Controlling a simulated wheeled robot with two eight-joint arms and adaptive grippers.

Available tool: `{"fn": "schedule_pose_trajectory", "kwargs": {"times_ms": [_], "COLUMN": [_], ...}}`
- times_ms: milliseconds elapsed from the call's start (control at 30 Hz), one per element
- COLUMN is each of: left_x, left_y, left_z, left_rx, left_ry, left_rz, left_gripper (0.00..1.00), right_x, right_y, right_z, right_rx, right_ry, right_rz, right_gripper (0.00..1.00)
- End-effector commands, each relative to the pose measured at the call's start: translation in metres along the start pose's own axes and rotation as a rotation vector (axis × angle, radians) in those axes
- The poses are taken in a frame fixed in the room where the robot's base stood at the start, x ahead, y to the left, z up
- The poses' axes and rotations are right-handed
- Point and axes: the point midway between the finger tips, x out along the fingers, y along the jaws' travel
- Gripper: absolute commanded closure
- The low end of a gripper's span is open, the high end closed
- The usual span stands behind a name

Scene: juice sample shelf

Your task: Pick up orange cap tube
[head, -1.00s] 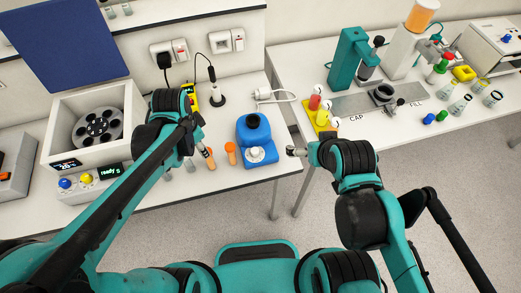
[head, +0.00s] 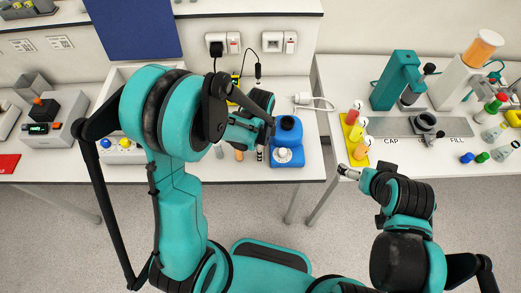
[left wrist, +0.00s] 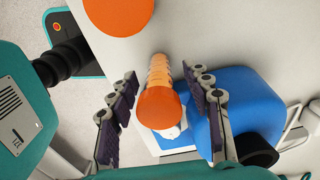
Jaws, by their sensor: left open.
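An orange cap tube (left wrist: 157,108) stands between the two fingers of my left gripper (left wrist: 161,80) in the left wrist view. The fingers are open, one on each side, with gaps to the tube. A second orange cap (left wrist: 118,12) shows at the top of that view, outside the fingers. In the head view, part of one orange cap tube (head: 239,156) shows below my left wrist. My left arm hides most of that spot and the fingers. My right gripper (head: 346,172) is off the front edge between the tables, away from the tubes; its jaw opening is too small to read.
A yellow rack (head: 354,140) holds red-topped and white-topped items on the right table. The blue device's right side has free tabletop.

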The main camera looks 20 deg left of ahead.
Motion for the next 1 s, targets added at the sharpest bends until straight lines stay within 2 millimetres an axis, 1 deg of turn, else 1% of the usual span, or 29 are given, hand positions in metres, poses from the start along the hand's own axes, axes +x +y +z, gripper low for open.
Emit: {"fn": "schedule_pose_trajectory", "kwargs": {"times_ms": [67, 267, 300, 367, 400, 433, 467, 800, 933, 1000], "left_x": [0.004, 0.003, 0.003, 0.003, 0.003, 0.003, 0.003, 0.001, -0.008, -0.018], "left_y": [0.0, 0.0, 0.0, 0.0, 0.0, 0.0, 0.0, 0.0, 0.0, 0.0], "left_z": [0.0, 0.0, 0.0, 0.0, 0.0, 0.0, 0.0, 0.0, 0.0, 0.0], "left_rx": [0.0, -0.001, -0.001, -0.001, -0.001, -0.001, -0.001, -0.001, -0.001, -0.001], "left_ry": [0.0, 0.0, 0.0, 0.0, 0.0, 0.0, 0.0, 0.0, 0.0, 0.0], "left_rz": [0.0, 0.0, 0.0, 0.0, 0.0, 0.0, 0.0, 0.0, 0.0, 0.0], "left_gripper": [0.51, 0.51, 0.61, 0.77, 0.87, 0.95, 1.0, 1.0, 1.0, 1.0], "right_x": [0.001, 0.0, 0.0, 0.0, 0.0, 0.0, 0.0, 0.0, -0.003, -0.005], "right_y": [0.0, 0.0, 0.0, 0.0, 0.0, 0.0, 0.0, 0.0, 0.0, 0.0], "right_z": [0.001, 0.0, 0.0, 0.0, 0.0, 0.0, 0.0, 0.0, -0.002, -0.003], "right_rx": [0.0, 0.0, 0.0, 0.0, 0.0, 0.0, 0.0, 0.0, 0.0, 0.0], "right_ry": [0.0, 0.0, 0.0, 0.0, 0.0, 0.0, 0.0, 0.0, 0.0, 0.0], "right_rz": [0.0, 0.0, 0.0, 0.0, 0.0, 0.0, 0.0, 0.0, 0.0, 0.0], "right_gripper": [0.0, 0.0, 0.0, 0.0, 0.0, 0.0, 0.0, 0.0, 0.0, 0.0]}}
